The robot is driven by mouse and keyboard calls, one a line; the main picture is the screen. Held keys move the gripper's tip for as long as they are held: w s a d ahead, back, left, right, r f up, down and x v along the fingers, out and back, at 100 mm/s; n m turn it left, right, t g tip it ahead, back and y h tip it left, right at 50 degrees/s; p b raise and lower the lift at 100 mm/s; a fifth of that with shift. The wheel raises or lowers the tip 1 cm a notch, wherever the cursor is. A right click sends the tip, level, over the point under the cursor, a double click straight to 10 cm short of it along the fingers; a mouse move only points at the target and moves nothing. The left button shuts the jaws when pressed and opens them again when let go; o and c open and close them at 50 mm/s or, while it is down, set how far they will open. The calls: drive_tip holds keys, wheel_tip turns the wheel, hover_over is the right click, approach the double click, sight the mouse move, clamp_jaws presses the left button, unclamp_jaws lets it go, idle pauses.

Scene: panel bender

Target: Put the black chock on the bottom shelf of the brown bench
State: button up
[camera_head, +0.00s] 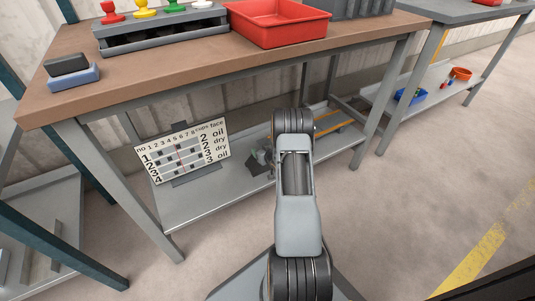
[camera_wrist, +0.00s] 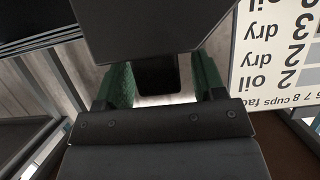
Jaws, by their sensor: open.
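The black chock (camera_head: 257,168) shows in the head view as a dark shape low over the grey bottom shelf (camera_head: 195,206) of the brown bench (camera_head: 150,72). It seems to rest on the shelf, but contact is not clear. In the wrist view the chock (camera_wrist: 165,28) is large and close, with a narrow part reaching between the green fingers. My gripper (camera_head: 264,153) is under the bench top at the chock, partly hidden by my arm. Its fingers (camera_wrist: 162,80) stand apart in the wrist view, open around that narrow part.
A sign board (camera_head: 183,152) stands on the bottom shelf, left of my gripper. The bench top holds a red tray (camera_head: 278,22), a rack with coloured knobs (camera_head: 160,32), and a dark block (camera_head: 66,65) by a blue one (camera_head: 73,77). Bench legs flank the shelf.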

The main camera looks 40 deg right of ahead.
drive_tip(key=p+v, duration=0.3)
drive_tip(key=v, duration=0.8)
drive_tip(key=a+r+g+h, duration=0.1)
drive_tip(key=a+r+g, duration=0.2)
drive_tip(key=a+r, duration=0.4)
drive_tip(key=a+r+g, duration=0.2)
drive_tip(key=a+r, duration=0.2)
drive_tip(key=r, duration=0.5)
drive_tip(key=s+a+r+g+y, duration=0.1)
drive_tip(key=s+a+r, duration=0.3)
drive_tip(key=s+a, duration=0.4)
drive_tip(key=s+a+r+n+g+y, duration=0.1)
drive_tip(key=s+a+r+g, duration=0.3)
drive_tip(key=s+a, duration=0.4)
drive_tip(key=shift+s+a+n+g+y, duration=0.25)
drive_tip(key=shift+s+n+g+y, duration=0.05)
drive_tip(key=shift+y, duration=0.1)
drive_tip(key=shift+r, duration=0.1)
